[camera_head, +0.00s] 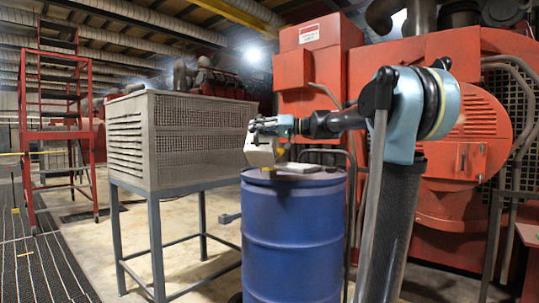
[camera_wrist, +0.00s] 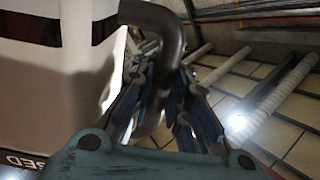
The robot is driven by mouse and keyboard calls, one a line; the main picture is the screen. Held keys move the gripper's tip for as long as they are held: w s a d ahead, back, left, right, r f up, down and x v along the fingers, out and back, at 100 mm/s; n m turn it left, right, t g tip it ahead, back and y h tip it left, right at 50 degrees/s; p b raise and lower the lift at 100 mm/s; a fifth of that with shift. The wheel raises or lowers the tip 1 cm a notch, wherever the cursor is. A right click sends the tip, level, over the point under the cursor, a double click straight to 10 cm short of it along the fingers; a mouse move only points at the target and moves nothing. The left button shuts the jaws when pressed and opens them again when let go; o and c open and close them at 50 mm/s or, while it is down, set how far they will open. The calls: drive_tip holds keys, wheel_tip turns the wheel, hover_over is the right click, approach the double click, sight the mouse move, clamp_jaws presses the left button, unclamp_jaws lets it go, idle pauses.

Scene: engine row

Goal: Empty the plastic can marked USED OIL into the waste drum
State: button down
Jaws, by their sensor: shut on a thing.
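The white plastic can (camera_head: 259,153) is held tilted over the left part of the blue waste drum's (camera_head: 293,240) top. My gripper (camera_head: 268,126) is above the can. In the wrist view my gripper's fingers (camera_wrist: 162,90) are closed around the can's dark grey handle (camera_wrist: 150,14). The can's white wall (camera_wrist: 55,95) fills the left of that view, with a dark band and part of the word USED at the lower left edge. The can's mouth and any flow of oil cannot be made out. A flat pale piece (camera_head: 296,168) lies on the drum top.
A louvred grey metal cabinet (camera_head: 180,140) on a tall frame stands left of the drum. A red engine (camera_head: 465,150) with pipes is behind and to the right. A red ladder stand (camera_head: 28,120) is at far left.

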sight(261, 117)
drive_tip(key=shift+w+d+r+m+p, duration=0.1)
drive_tip(key=shift+w+r+m, duration=0.2)
drive_tip(key=shift+r+m, duration=0.2)
drive_tip(key=shift+w+a+r+m+p, duration=0.1)
drive_tip(key=shift+w+r+m, duration=0.2)
drive_tip(key=shift+r+m, duration=0.25)
drive_tip(key=shift+w+d+r+m+p, duration=0.1)
drive_tip(key=shift+w+r+m, duration=0.25)
drive_tip(key=shift+m, duration=0.3)
drive_tip(key=shift+w+r+m, duration=0.15)
drive_tip(key=shift+r+m, duration=0.15)
drive_tip(key=shift+r, duration=0.15)
drive_tip(key=shift+w+d+r+m+p, duration=0.1)
drive_tip(key=shift+w+r+m+p, duration=0.35)
drive_tip(key=shift+r, duration=0.4)
drive_tip(key=shift+w+d+r+m, duration=0.15)
drive_tip(key=shift+w+r+m, duration=0.4)
drive_tip(key=shift+w+m, duration=0.35)
drive_tip(key=shift+w+d+r+m+p, duration=0.15)
drive_tip(key=shift+w+r+m+p, duration=0.4)
drive_tip(key=shift+w, duration=0.4)
drive_tip(key=shift+w+d+r+m, duration=0.1)
drive_tip(key=shift+w+r+m, duration=0.35)
drive_tip(key=shift+w, duration=0.25)
